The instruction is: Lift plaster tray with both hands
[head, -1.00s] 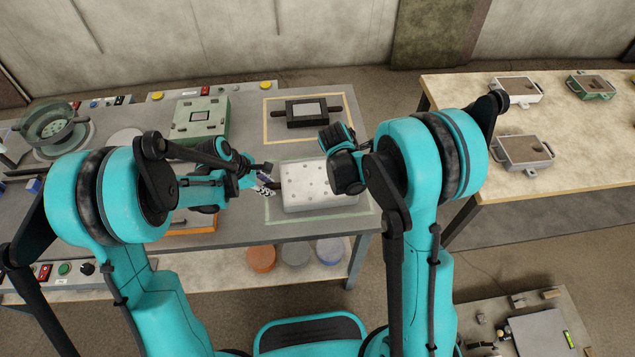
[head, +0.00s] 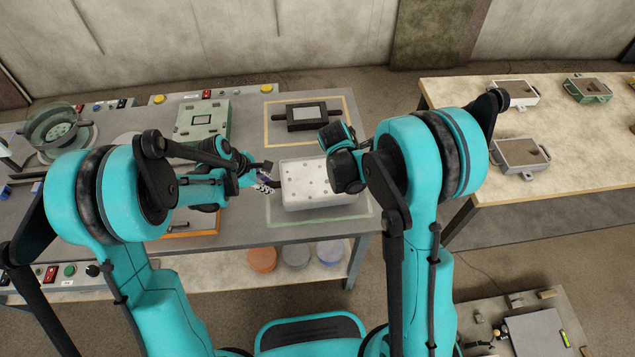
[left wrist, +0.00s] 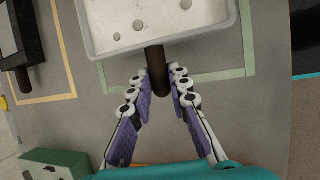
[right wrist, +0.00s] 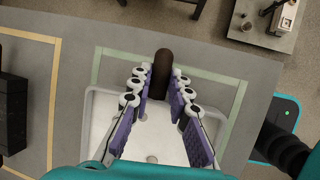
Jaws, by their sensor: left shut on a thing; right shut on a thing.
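The plaster tray (head: 312,184) is a white, shallow rectangular box with small round spots on its floor, over the right part of the grey table. It looks level and sits within a pale green outline. My left gripper (head: 265,180) is at its left end. In the left wrist view, the fingers (left wrist: 158,88) are closed in on both sides of a dark handle (left wrist: 156,68). My right gripper is at the right end, its fingertips hidden by my arm in the head view. In the right wrist view, its fingers (right wrist: 161,85) flank the other dark handle (right wrist: 162,66).
A black mould (head: 306,115) with handles lies in a tan outline behind the tray. A green box (head: 202,121) stands back left. An orange-edged tray (head: 190,222) is left of the tray, near the front. A wooden table (head: 570,120) with small boxes stands at the right.

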